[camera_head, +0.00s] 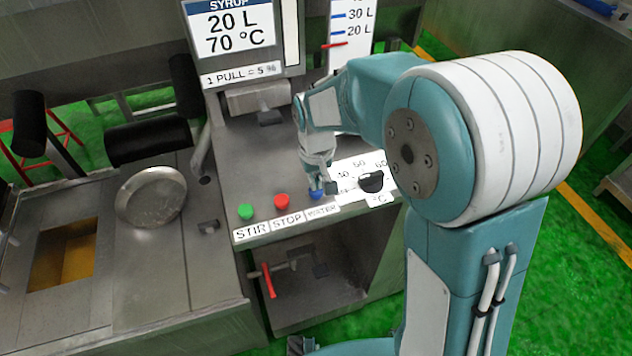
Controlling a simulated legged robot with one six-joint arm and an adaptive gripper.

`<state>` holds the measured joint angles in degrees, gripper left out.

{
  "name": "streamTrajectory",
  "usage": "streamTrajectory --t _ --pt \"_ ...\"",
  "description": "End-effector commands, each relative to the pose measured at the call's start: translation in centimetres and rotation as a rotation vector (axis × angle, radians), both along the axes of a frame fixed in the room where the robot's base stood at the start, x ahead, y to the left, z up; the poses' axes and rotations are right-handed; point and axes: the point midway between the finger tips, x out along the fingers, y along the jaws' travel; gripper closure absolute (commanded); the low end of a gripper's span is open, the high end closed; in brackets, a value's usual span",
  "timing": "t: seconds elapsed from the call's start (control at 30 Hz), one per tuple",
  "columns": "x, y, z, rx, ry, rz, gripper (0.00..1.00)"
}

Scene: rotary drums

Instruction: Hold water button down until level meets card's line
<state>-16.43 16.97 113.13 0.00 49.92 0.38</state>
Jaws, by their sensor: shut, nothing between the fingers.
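The blue water button (317,194) is on the console panel behind its WATER label (322,211). My gripper (318,188) is shut and points down over the button, hiding part of it. I cannot tell whether it presses the button or only hovers over it. The card (229,28) reads SYRUP, 20 L, 70 °C. The level scale (350,30) behind my arm shows blue marks at 30 L and 20 L. A red mark lies just below the 20 L mark. My arm hides the scale's lower part, and I cannot make out the water level.
A green STIR button (245,211) and a red STOP button (281,201) sit left of the water button. A black temperature knob (370,182) is close on the right. A round metal pan (151,196) lies on the left counter. A red-handled valve (268,280) is below the panel.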

Motion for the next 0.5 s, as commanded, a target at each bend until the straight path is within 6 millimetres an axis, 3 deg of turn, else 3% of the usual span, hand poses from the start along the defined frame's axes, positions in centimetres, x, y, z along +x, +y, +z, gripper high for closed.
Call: streamTrajectory --t 0.5 --pt "0.0 0.0 -1.3 -0.001 0.002 0.0 1.0"
